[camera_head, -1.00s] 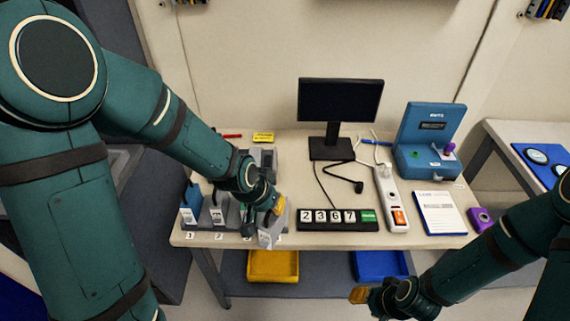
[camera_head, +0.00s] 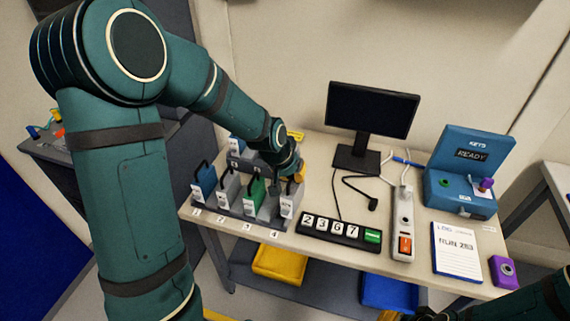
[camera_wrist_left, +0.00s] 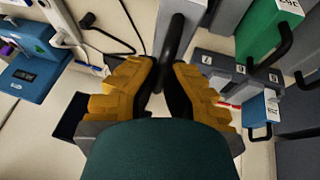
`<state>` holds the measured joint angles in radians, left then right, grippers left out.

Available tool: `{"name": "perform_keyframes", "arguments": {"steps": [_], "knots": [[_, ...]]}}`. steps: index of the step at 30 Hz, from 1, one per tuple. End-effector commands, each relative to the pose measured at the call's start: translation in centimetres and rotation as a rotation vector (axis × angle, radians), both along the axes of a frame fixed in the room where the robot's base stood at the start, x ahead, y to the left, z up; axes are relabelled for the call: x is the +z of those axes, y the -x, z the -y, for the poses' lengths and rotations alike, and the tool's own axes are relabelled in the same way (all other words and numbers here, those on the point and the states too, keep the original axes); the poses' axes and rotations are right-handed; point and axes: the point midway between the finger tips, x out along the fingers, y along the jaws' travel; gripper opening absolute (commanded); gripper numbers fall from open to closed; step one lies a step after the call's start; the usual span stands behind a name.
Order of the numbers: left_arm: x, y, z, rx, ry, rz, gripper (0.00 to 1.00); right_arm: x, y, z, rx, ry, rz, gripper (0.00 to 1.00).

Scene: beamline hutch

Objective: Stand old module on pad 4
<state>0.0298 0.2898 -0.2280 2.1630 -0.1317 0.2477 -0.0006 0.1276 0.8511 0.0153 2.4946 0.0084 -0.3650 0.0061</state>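A grey module with a white label, which I take for the old module (camera_head: 288,206), stands upright at pad 4 (camera_head: 274,234), the right end of the numbered front row. Whether its base sits fully down is hard to see. My left gripper (camera_head: 296,172) is at its top. In the left wrist view the yellow fingers (camera_wrist_left: 162,68) close around its black handle (camera_wrist_left: 176,40), with the grey body beyond. My right gripper (camera_head: 390,316) shows only as a sliver at the bottom edge; its fingers cannot be judged.
Pads 1 to 3 hold a blue module (camera_head: 204,183), a grey module (camera_head: 228,190) and a green module (camera_head: 253,195). More modules stand behind, partly hidden. A number display (camera_head: 340,230) sits close right of pad 4. A monitor (camera_head: 372,110) and blue key box (camera_head: 460,180) stand farther right.

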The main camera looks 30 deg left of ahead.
Motion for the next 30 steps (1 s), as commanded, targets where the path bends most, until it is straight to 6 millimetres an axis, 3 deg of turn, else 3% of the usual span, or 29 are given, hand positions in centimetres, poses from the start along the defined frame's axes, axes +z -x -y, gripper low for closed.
{"name": "perform_keyframes", "arguments": {"steps": [3, 7, 17, 30], "knots": [[0.6, -1.1, -3.2, 0.068, -0.002, 0.001, 0.0, -0.3, 0.1, 0.0, 0.003, -0.001, -0.002, 0.47], [0.9, -1.5, -4.6, 0.1, -0.004, -0.002, 0.0, -0.5, 0.2, -0.1, 0.004, -0.001, -0.004, 0.47], [-0.6, -1.5, -4.7, 0.103, -0.004, -0.003, 0.0, -1.6, 0.5, -0.1, 0.009, -0.003, -0.01, 0.47], [-4.5, -1.5, -4.7, 0.101, -0.003, -0.002, 0.0, -4.5, 1.3, -0.2, 0.023, -0.007, -0.029, 0.47]]}}
